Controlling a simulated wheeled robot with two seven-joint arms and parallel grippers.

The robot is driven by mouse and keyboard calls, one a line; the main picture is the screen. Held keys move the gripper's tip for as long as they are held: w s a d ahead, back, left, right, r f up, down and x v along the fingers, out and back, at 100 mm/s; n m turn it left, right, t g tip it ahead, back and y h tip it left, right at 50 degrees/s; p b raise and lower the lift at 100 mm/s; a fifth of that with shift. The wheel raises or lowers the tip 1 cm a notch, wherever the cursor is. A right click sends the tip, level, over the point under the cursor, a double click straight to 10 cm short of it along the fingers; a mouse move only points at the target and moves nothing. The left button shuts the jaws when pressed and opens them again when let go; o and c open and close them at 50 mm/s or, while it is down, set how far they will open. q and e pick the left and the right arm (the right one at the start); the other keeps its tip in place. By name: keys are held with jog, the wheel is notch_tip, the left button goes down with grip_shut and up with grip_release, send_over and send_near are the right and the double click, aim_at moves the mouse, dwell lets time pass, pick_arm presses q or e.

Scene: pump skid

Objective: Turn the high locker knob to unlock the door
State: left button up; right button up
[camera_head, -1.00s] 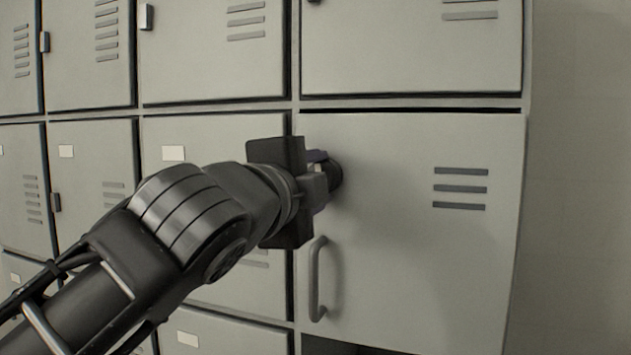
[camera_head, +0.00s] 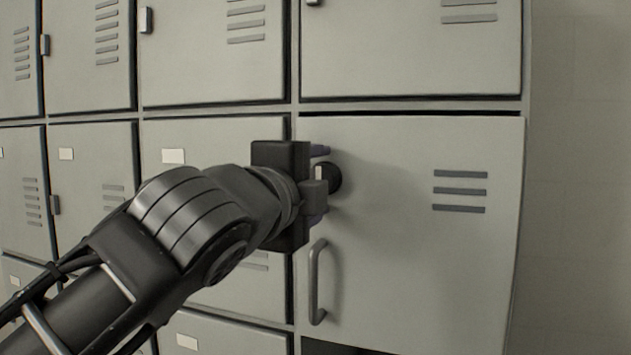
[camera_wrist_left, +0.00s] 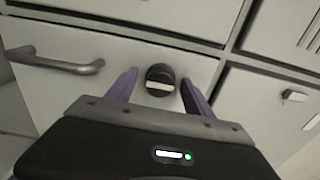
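The locker door (camera_head: 420,250) with the dark round knob (camera_head: 335,178) fills the right of the head view. The knob sits near the door's left edge, above the handle. In the left wrist view the knob (camera_wrist_left: 160,79) has a pale bar across it and lies between the two purple fingers, with a gap on each side. My left gripper (camera_head: 320,180) is at the knob, open and apart from it; it also shows in the left wrist view (camera_wrist_left: 158,92). My right gripper is in neither view.
A curved bar handle (camera_head: 317,282) stands out from the door just below the gripper. Other closed locker doors (camera_head: 215,60) surround it above and left. A plain wall (camera_head: 580,180) is at the right.

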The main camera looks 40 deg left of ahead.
pick_arm(q)
jog(key=shift+s, duration=0.15)
jog(key=b+v, duration=0.1)
jog(key=v, duration=0.6)
jog(key=shift+s, duration=0.25)
jog(key=shift+r, duration=0.1)
